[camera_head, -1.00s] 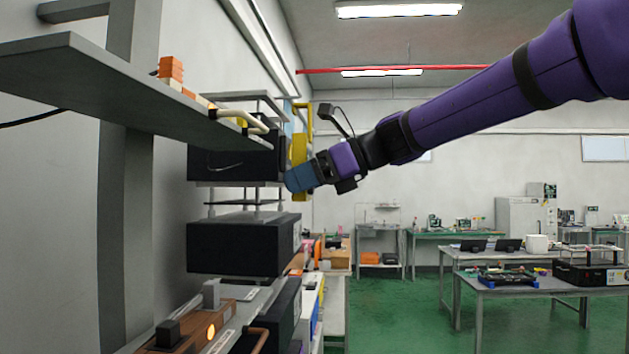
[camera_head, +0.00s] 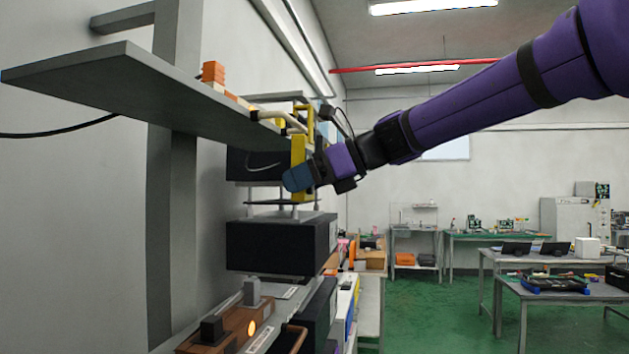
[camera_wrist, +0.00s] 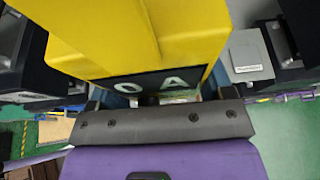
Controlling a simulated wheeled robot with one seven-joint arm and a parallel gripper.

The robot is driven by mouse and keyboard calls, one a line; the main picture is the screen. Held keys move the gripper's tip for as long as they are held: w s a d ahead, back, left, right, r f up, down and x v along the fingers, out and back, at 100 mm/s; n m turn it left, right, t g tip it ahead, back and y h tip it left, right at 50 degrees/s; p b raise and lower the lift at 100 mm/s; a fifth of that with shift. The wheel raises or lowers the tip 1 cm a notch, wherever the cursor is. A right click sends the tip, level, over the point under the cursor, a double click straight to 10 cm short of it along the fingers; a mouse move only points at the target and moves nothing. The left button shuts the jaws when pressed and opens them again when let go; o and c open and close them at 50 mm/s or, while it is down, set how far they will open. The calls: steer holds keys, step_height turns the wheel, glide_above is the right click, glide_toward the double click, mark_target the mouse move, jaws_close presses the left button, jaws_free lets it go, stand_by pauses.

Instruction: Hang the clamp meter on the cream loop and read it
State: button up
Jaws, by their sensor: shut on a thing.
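My gripper (camera_head: 298,178) is shut on the yellow clamp meter (camera_head: 299,152), which it holds upright beside the front edge of the grey shelf. The meter also fills the upper middle of the wrist view (camera_wrist: 150,35), with a dark panel showing part of its markings, an O and an A. The cream loop (camera_head: 290,118) sticks out from the shelf's edge and lies close to the meter's upper part. In the head view they overlap, and I cannot tell whether they touch. The meter's jaw tip is partly hidden behind the loop.
The grey shelf (camera_head: 100,85) runs along the left wall with orange blocks (camera_head: 212,72) on it. Black boxes (camera_head: 275,246) stand below. A wooden fixture with a lit orange lamp (camera_head: 251,328) is at the lower left. Open green floor lies to the right.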

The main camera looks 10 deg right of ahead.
steer(key=shift+w+a+f, duration=0.25)
steer(key=shift+a+f, duration=0.4)
steer(key=shift+a, duration=0.05)
steer(key=o, duration=1)
steer(key=shift+o, duration=0.2)
